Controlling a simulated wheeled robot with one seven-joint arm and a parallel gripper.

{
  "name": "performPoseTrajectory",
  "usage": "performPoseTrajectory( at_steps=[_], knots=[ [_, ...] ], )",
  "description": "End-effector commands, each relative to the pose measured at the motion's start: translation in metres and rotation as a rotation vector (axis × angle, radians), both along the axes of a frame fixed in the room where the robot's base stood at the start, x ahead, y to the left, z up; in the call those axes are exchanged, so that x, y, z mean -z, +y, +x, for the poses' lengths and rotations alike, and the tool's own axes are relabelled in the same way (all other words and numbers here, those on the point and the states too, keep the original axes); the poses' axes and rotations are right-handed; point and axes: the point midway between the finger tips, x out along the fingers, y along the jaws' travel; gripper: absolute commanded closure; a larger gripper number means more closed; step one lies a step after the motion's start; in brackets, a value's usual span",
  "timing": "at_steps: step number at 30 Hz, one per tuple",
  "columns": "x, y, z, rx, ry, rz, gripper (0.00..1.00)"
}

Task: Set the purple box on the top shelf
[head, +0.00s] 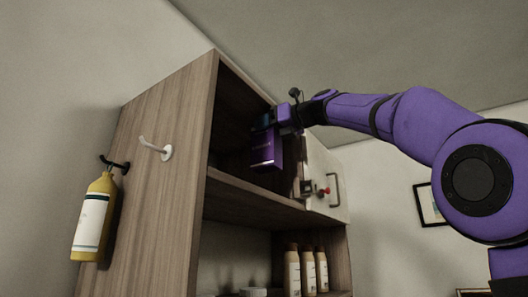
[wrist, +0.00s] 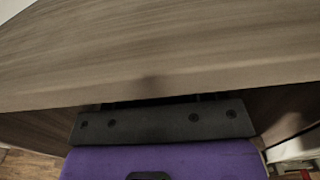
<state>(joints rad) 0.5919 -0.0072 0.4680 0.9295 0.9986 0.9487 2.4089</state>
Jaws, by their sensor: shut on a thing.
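The purple box (head: 266,150) is inside the upper compartment of the wooden cabinet in the head view, above the top shelf (head: 254,193). My gripper (head: 270,125) is shut on its upper part, and the box hangs roughly upright below it. I cannot tell whether the bottom of the box touches the shelf. In the wrist view a purple surface (wrist: 165,163) fills the bottom, below a dark bar, and wood grain fills the upper part.
A white door (head: 326,180) with a handle is at the right of the compartment. Several bottles (head: 307,270) stand on the lower shelf. A yellow bottle (head: 92,220) hangs from a dark hook on the cabinet's side, near an empty white hook (head: 157,149).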

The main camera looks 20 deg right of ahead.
Motion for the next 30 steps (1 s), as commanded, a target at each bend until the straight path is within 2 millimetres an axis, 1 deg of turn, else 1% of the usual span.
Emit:
performPoseTrajectory(
  at_steps=[2,12,17,20,26,30],
  knots=[
    [-0.001,0.005,0.007,-0.002,-0.002,0.003,1.0],
    [0.024,0.004,0.004,0.001,-0.001,0.001,1.0],
    [0.032,0.004,0.005,0.0,0.0,0.001,1.0],
    [0.04,0.004,0.004,0.001,0.0,0.001,1.0],
    [0.064,0.004,0.005,0.002,0.001,0.002,1.0],
    [0.07,0.006,0.008,0.0,0.0,0.001,1.0]
  ],
)
